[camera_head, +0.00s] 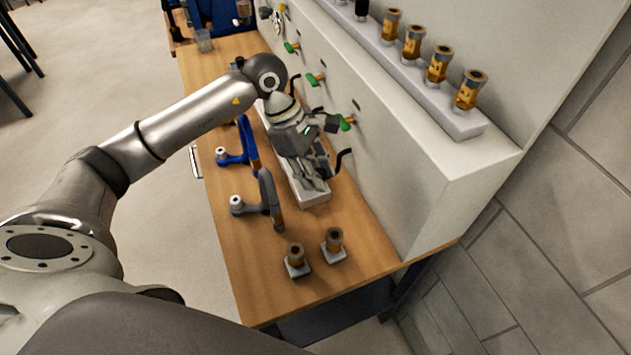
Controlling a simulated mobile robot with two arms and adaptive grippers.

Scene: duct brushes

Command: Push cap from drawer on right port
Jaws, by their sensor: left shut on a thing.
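My left arm reaches in from the left over the wooden table. My left gripper (318,172) points down toward the front of the table, close to the white box's side wall. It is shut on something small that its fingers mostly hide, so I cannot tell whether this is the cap. Green-handled fittings stick out of the side wall; the nearest one (347,122) is just beside the gripper. I cannot tell which opening is the right port. A pale drawer handle (195,161) shows at the table's left edge. My right gripper is not in view.
A light tray (315,199) lies under the gripper. A blue bracket tool (249,143) and a grey one (268,195) stand left of it. Several more line the white box's (440,195) top shelf.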

